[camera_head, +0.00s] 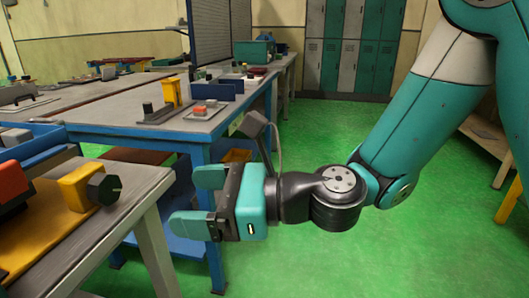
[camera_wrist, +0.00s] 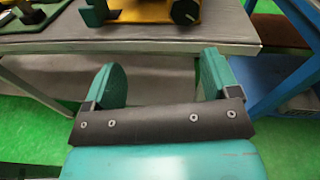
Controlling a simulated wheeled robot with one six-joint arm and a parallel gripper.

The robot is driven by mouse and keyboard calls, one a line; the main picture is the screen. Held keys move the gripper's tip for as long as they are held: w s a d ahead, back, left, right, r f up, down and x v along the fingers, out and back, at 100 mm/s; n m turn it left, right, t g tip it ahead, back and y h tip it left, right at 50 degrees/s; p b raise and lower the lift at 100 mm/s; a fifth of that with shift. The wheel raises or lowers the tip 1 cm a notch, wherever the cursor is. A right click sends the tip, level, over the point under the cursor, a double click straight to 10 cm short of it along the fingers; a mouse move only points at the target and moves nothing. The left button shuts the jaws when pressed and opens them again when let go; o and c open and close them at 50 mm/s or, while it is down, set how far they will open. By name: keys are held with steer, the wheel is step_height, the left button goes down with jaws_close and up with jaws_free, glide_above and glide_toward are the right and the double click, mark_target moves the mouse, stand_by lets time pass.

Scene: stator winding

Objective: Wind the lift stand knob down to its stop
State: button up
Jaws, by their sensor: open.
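A yellow lift stand (camera_head: 78,186) with a black hexagonal knob (camera_head: 104,188) on its right side stands on the near bench at the left. In the wrist view the knob (camera_wrist: 185,12) is at the top edge, with part of the yellow stand (camera_wrist: 142,10) beside it; the rest is cut off. My gripper (camera_head: 196,202) is open and empty, to the right of the knob and clear of the bench edge. Nothing touches the knob.
The near bench edge (camera_head: 130,207) lies between my gripper and the stand. A red block (camera_head: 12,183) and a blue tray (camera_head: 35,145) are at the far left. A blue-legged table (camera_head: 200,140) holds fixtures behind. Green floor is free at the right.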

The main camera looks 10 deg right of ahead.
steer(key=s+d+r+n+g+h+p, duration=0.2)
steer(key=s+d+r+n+h+p, duration=0.1)
steer(key=n, duration=0.6)
steer(key=s+d+r+n+g+h+p, duration=0.2)
steer(key=s+d+r+n+h+p, duration=0.2)
steer(key=n+p, duration=0.4)
steer(key=shift+s+d+r+n+g, duration=0.2)
steer(key=shift+s+r+n+g, duration=0.3)
steer(key=shift+r+n, duration=0.65)
steer(key=shift+s+f, duration=0.1)
steer(key=shift+f, duration=0.05)
